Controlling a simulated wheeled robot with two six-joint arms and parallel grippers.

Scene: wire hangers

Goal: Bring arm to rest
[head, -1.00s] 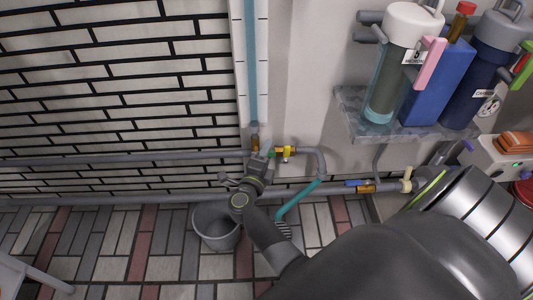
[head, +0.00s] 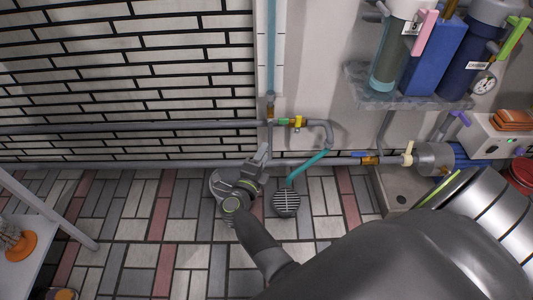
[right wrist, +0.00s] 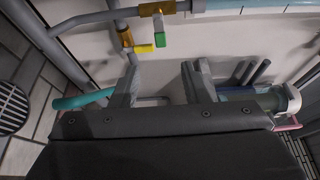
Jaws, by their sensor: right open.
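My right arm reaches in from the lower right in the head view, and its gripper (head: 259,164) is above the tiled floor, in front of the wall pipes. In the right wrist view its two fingers (right wrist: 160,85) are apart with nothing between them. The wall and pipes show beyond them. My left gripper is not in view.
Filter canisters (head: 398,50) stand on a wall shelf (head: 410,95) at right. A bench (head: 75,228) with an orange item (head: 22,246) is at left.

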